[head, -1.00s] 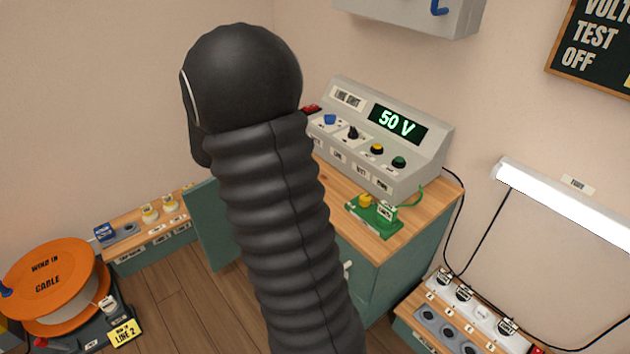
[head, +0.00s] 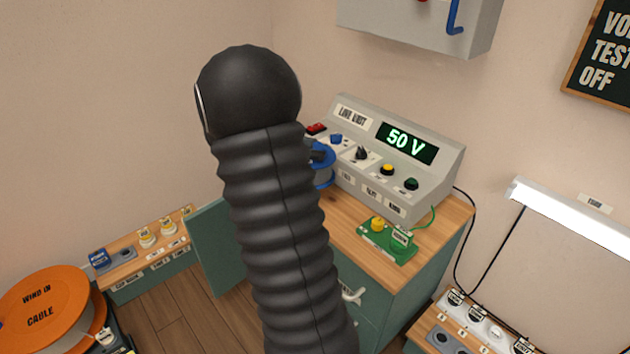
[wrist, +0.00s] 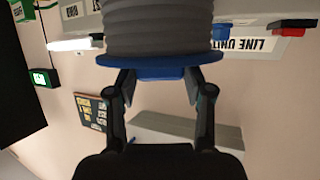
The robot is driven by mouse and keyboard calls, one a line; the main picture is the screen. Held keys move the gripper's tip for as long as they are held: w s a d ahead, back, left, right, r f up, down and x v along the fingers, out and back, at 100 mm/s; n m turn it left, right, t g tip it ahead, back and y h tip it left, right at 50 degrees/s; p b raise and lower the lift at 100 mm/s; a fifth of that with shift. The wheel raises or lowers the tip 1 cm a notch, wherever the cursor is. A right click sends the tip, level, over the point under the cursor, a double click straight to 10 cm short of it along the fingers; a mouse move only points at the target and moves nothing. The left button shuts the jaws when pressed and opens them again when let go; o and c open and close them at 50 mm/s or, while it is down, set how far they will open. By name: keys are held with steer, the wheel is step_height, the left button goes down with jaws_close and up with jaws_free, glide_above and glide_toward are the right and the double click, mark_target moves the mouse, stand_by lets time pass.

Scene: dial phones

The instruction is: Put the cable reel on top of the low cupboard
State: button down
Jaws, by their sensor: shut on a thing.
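The cable reel (wrist: 158,30) has grey cable wound between blue flanges and fills the top middle of the wrist view. My gripper (wrist: 159,80) is shut on it, with the fingertips at the blue flange. In the head view my arm hides the gripper and most of the reel. Only part of the reel's blue edge (head: 324,168) shows, in front of the line unit's left end. The low cupboard (head: 390,287) is teal with a wooden top (head: 352,226). I cannot tell whether the reel touches the top.
The grey line unit (head: 400,165) stands along the back of the top, with a green board (head: 388,240) at the front right. A teal door (head: 218,245) stands open at left. An orange drum (head: 45,310) is at lower left. Bare wood shows near the board.

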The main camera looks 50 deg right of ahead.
mark_target(325, 177)
steer(key=shift+f+b, duration=0.35)
steer(key=shift+f, duration=2.85)
steer(key=shift+f, duration=0.15)
steer(key=shift+c, duration=2.2)
jaws_free()
